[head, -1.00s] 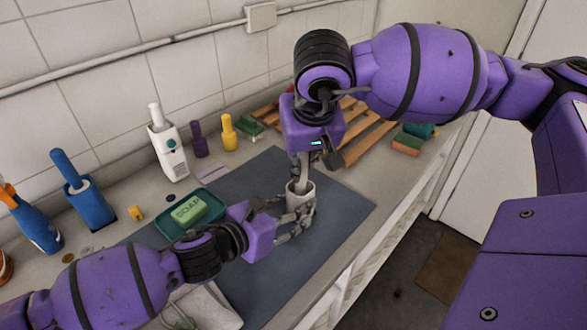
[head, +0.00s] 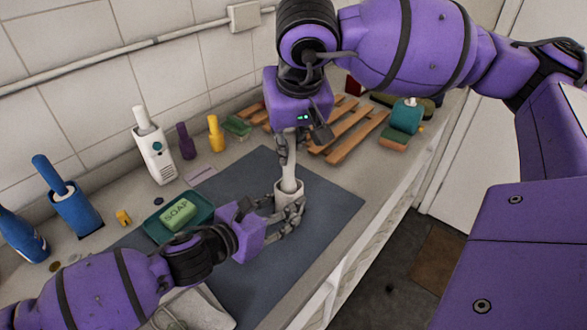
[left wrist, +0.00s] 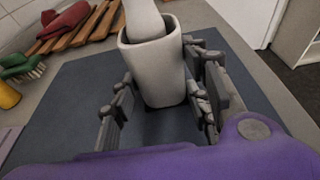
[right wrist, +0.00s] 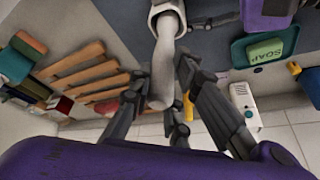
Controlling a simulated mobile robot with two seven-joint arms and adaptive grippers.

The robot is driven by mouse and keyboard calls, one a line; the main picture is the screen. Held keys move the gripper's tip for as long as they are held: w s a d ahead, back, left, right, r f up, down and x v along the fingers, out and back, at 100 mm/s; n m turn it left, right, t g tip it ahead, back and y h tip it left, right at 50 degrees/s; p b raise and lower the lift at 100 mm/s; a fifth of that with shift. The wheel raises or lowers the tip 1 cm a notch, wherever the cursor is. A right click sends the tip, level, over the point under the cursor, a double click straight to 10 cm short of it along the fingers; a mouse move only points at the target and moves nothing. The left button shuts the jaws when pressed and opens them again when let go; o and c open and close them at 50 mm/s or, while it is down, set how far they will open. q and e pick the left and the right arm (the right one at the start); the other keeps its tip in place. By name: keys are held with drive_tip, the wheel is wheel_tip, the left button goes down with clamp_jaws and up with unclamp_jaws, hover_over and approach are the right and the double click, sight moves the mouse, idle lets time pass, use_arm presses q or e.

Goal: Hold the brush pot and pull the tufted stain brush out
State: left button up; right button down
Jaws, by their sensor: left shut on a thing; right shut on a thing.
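The white brush pot (head: 289,197) stands upright on the dark mat (head: 322,215). It also shows in the left wrist view (left wrist: 154,65). My left gripper (head: 284,212) is shut on the pot, its fingers around the pot's sides. The pale handle of the tufted stain brush (head: 290,172) rises from the pot's mouth; it also shows in the right wrist view (right wrist: 163,62). My right gripper (head: 290,145) is above the pot, shut on the handle's upper part. The brush's tufted end is hidden inside the pot.
A green soap dish (head: 160,232) with soap (head: 179,214) lies left of the left gripper. Bottles and a white holder (head: 154,157) stand along the wall. A wooden slatted rack (head: 357,137) and a sponge (head: 393,145) are behind. The mat's right part is clear.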

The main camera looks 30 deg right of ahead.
drive_tip(key=shift+r, duration=1.7)
use_arm(q)
drive_tip(key=o, duration=1.2)
drive_tip(key=shift+a, duration=0.1)
drive_tip(key=v, duration=1.1)
drive_tip(key=shift+s+a+r, duration=0.1)
drive_tip(key=shift+a+r, duration=0.05)
drive_tip(key=shift+a, duration=0.1)
drive_tip(key=shift+a+r, duration=0.15)
drive_tip(key=shift+r, duration=0.1)
use_arm(e)
drive_tip(key=shift+r, duration=0.25)
drive_tip(key=shift+r+p, duration=0.8)
drive_tip(key=shift+r, duration=0.9)
use_arm(q)
wheel_tip(320, 180, up, 3)
drive_tip(key=shift+r, duration=0.1)
